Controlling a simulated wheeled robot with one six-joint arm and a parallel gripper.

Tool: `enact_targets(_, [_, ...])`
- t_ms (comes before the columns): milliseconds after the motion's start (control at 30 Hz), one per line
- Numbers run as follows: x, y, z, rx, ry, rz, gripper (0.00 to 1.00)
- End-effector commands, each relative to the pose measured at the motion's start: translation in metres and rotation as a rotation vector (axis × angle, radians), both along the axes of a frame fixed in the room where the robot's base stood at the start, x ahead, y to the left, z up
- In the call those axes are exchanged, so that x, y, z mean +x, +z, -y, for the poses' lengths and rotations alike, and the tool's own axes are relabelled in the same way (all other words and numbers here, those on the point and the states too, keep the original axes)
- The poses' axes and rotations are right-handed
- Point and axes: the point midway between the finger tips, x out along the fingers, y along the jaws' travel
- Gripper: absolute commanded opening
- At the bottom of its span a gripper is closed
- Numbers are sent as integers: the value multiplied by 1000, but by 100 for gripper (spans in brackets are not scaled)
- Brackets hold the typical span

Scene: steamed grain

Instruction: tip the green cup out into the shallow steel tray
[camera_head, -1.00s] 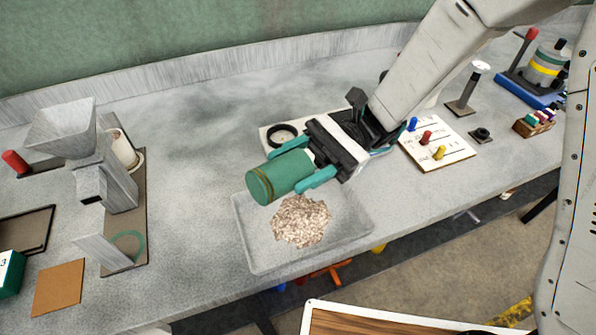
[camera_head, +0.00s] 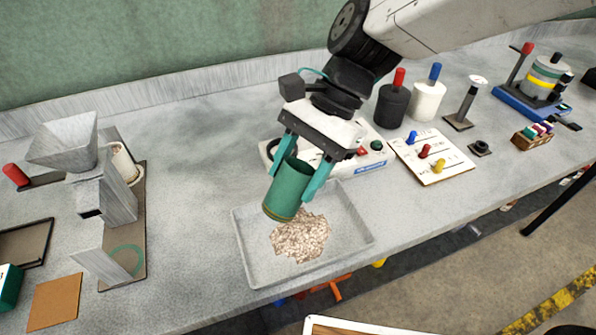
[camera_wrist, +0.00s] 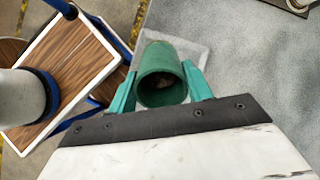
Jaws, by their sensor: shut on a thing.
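My gripper (camera_head: 289,186) has its teal fingers shut on the green cup (camera_head: 284,201), one finger on each side. The cup is held above the shallow steel tray (camera_head: 346,222), nearly upright and a little tilted, with its closed end down. The wrist view looks into the open mouth of the cup (camera_wrist: 160,60); a small brownish patch shows deep inside, and I cannot tell how much it is. A heap of pale brown grain (camera_head: 301,240) lies in the middle of the tray, below the cup.
A grey hopper device (camera_head: 104,195) stands at the left. A white appliance (camera_head: 372,160) is behind the gripper. A white board with coloured pegs (camera_head: 432,160) and black and white bottles (camera_head: 428,102) are to the right. The counter between the hopper and tray is clear.

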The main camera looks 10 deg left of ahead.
Motion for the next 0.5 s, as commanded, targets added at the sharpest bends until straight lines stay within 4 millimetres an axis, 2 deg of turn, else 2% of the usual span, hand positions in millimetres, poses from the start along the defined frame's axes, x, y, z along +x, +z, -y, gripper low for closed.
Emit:
enact_targets(167, [-1,2,-1,-53,3,67,24])
enact_targets(500, [-2,9,-2,-304,7,380,24])
